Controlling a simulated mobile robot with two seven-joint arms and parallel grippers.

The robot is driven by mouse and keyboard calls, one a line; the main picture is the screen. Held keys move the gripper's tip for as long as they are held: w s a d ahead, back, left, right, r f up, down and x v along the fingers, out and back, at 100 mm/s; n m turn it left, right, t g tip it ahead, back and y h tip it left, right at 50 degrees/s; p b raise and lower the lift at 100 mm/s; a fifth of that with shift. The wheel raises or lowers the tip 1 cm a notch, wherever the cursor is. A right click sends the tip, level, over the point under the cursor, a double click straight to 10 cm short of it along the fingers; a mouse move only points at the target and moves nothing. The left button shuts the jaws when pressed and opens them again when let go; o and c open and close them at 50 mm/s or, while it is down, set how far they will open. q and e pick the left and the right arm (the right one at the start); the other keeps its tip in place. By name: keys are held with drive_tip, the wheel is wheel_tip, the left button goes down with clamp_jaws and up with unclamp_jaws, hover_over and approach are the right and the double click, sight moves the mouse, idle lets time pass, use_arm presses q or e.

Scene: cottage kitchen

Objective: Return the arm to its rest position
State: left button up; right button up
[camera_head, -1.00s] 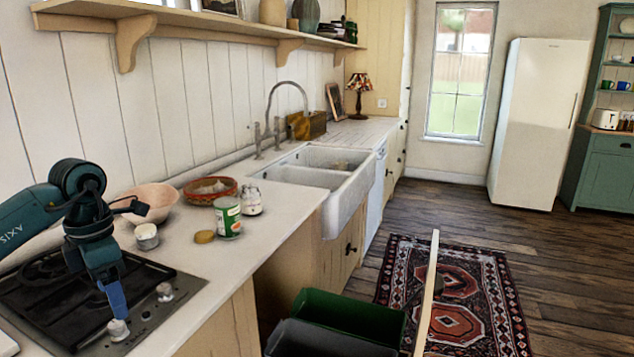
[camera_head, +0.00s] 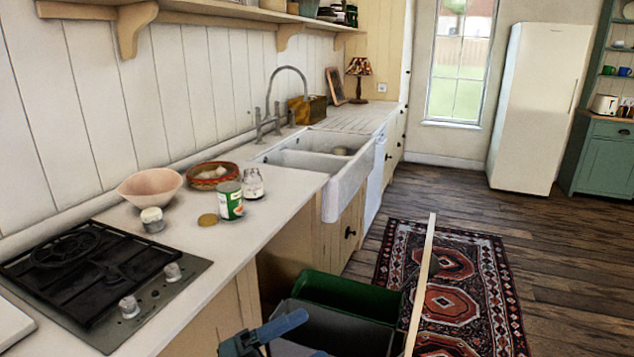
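My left gripper (camera_head: 300,336) is low at the bottom edge of the head view, in front of the counter and over the near bin. One blue finger shows clearly, pointing right. A second blue tip shows at the frame's edge, apart from it, so the gripper looks open. Nothing is seen between the fingers. The rest of the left arm is cut off below the frame. My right gripper is out of view.
The stove (camera_head: 95,275) and white counter (camera_head: 232,247) lie left. A pink bowl (camera_head: 150,187), green can (camera_head: 229,201), jar (camera_head: 252,184) and basket (camera_head: 212,174) stand there. A green bin (camera_head: 345,291) and grey bin (camera_head: 340,325) are below.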

use_arm(q)
drive_tip(key=s+a+f+n+y, duration=0.4)
drive_tip(key=f+n+y, duration=0.1)
drive_tip(key=f+n, duration=0.2)
drive_tip(key=s+a+f+n+t+y, duration=0.1)
drive_tip(key=s+a+f+n+y, duration=0.3)
drive_tip(key=f+n, duration=0.3)
drive_tip(key=s+a+f+n+t+y, duration=0.1)
drive_tip(key=s+a+f+n+y, duration=0.2)
drive_tip(key=n, duration=0.9)
wheel_tip(320, 180, down, 5)
drive_tip(key=s+y+p, duration=0.1)
drive_tip(key=s+y, duration=0.1)
drive_tip(key=y, duration=0.2)
drive_tip(key=shift+s+a, duration=0.2)
drive_tip(key=shift+a, duration=0.2)
